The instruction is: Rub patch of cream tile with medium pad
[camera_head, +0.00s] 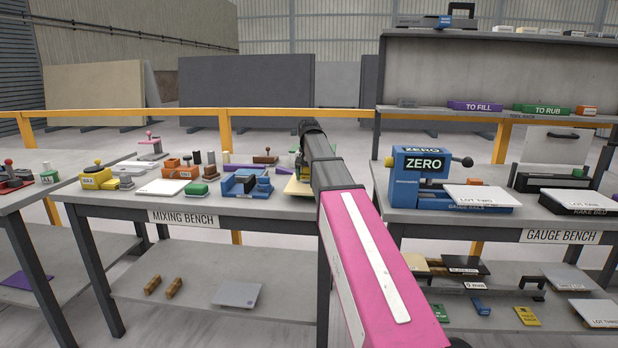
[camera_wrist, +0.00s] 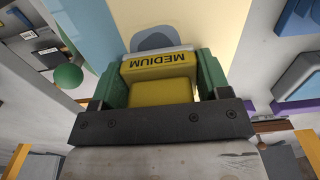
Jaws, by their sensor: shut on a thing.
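The yellow medium pad (camera_wrist: 158,70), with the word MEDIUM upside down on its side and a pale grey base, is between the green fingers of my gripper (camera_wrist: 160,78) in the wrist view. The cream tile (camera_wrist: 218,28) lies beyond and under the pad. A grey-blue patch (camera_wrist: 158,40) on the tile shows just past the pad's far edge; the pad hides the rest of it. Whether the pad touches the tile, I cannot tell. In the head view my arm mostly hides my gripper, and an edge of the cream tile (camera_head: 296,189) shows on the mixing bench.
The gauge bench (camera_head: 400,200) with a blue ZERO machine (camera_head: 420,165) stands to the right. A green ball (camera_wrist: 68,75) is near my gripper.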

